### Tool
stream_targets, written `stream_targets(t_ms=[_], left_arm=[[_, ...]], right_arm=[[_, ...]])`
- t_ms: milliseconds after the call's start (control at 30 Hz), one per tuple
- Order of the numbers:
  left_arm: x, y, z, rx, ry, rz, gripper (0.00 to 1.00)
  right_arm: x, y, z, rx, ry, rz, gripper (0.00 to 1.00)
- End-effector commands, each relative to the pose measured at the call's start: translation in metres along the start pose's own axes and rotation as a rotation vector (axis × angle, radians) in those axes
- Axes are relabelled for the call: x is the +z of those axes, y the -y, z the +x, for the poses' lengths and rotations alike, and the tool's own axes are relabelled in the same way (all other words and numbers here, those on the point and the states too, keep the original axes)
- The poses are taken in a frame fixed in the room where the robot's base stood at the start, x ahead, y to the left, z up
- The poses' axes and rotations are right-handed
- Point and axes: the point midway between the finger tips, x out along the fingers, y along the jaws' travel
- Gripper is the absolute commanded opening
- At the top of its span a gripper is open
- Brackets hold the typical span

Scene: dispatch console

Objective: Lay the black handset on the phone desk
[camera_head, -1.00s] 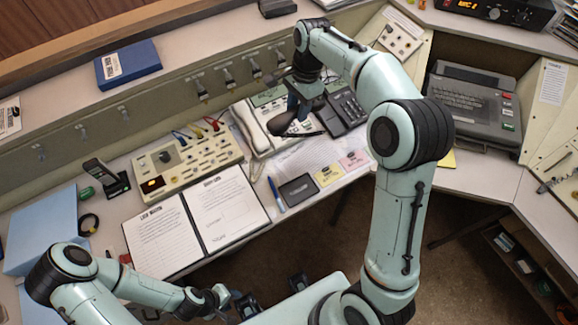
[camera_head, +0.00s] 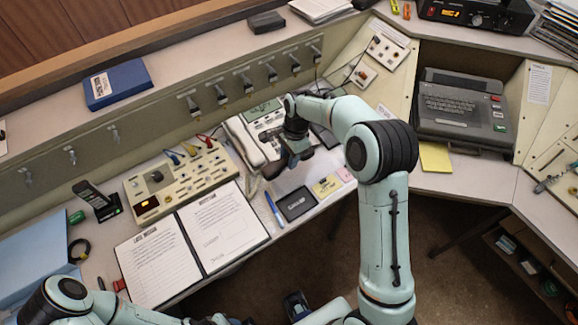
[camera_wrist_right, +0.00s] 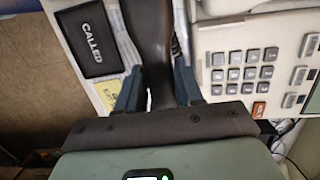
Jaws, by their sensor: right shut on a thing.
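My right gripper (camera_head: 291,163) is above the phone desk, beside the cream desk phone (camera_head: 244,139). It is shut on the black handset (camera_head: 273,171). In the right wrist view the handset (camera_wrist_right: 150,35) runs up between the two fingers, and its far end is cut off by the picture's edge. The handset appears to be over the papers between the black CALLED pad (camera_wrist_right: 88,38) and the phone keypad (camera_wrist_right: 242,70); its height above them is hard to judge. My left gripper (camera_head: 222,320) is barely visible at the bottom edge, and its jaws are unclear.
The cream switch panel (camera_head: 180,182) and open log book (camera_head: 192,245) lie to the left. A blue pen (camera_head: 275,210) and the CALLED pad (camera_head: 297,203) lie near the desk's front edge. The black phone (camera_head: 325,135) is mostly behind my arm. A grey terminal (camera_head: 462,112) stands right.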

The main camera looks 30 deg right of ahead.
Motion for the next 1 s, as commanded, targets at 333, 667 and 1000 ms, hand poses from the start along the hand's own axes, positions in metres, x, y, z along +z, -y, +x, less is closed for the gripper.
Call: stream_targets(t_ms=[333,667,1000], left_arm=[[0.001,0.001,0.003,0.0,0.001,-0.001,0.43],[0.001,0.001,0.003,0.0,0.001,-0.001,0.43],[0.001,0.002,0.004,-0.001,0.002,-0.001,0.43]], right_arm=[[-0.005,-0.001,0.034,0.003,0.001,-0.001,0.0],[-0.008,0.001,0.05,-0.003,0.0,-0.002,0.0],[-0.008,0.0,0.053,-0.001,0.0,-0.002,0.61]])
